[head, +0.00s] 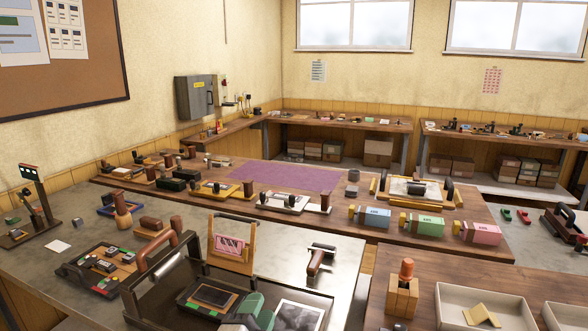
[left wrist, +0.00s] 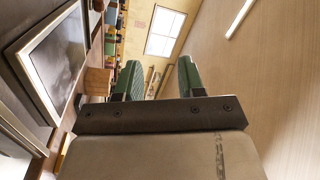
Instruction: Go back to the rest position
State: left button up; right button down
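My left gripper (head: 254,312) shows at the bottom edge of the head view, partly cut off, as a green finger above a pale body. In the left wrist view its two green fingers (left wrist: 159,80) stand apart with nothing held between them. It is beside a dark press-like frame (head: 144,300) with a brown handle and a metal roller. A grey print (head: 299,317) lies just to its right. My right gripper is not in view.
A grey table carries a small green-edged tray (head: 187,299), a wooden stand with a pink card (head: 230,245) and a brown-handled roller (head: 319,262). At right are a wooden block holder (head: 402,298) and a pale tray (head: 452,318).

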pick_arm(q)
jog(key=s+a+f+n+y, duration=0.1)
jog(key=s+a+f+n+g+y, duration=0.1)
jog(key=a+f+n, duration=0.1)
jog(key=s+a+f+n+g+y, duration=0.1)
jog(key=f+n, duration=0.1)
jog(key=shift+s+a+f, duration=0.2)
jog(key=shift+s+a, duration=0.05)
jog(key=shift+s, duration=0.05)
jog(key=s+a+f+n+g+y, duration=0.1)
jog(key=s+a+f+n+g, duration=0.25)
jog(key=s, duration=0.45)
jog(key=s+a+f+n+g+y, duration=0.1)
jog(key=s+a+f+n+g, duration=0.3)
jog(key=s, duration=0.5)
jog(key=s+a+f+n+g, duration=0.2)
jog(key=s+f+n+g, duration=0.1)
jog(key=s+f+g, duration=0.4)
notch_tip(320, 180, down, 22)
jog(key=s, duration=0.2)
jog(key=s+a+f+m+g, duration=0.1)
jog(key=s+a+f, duration=0.2)
jog(key=s+f, duration=1.3)
notch_tip(320, 180, down, 2)
jog(key=shift+y, duration=0.3)
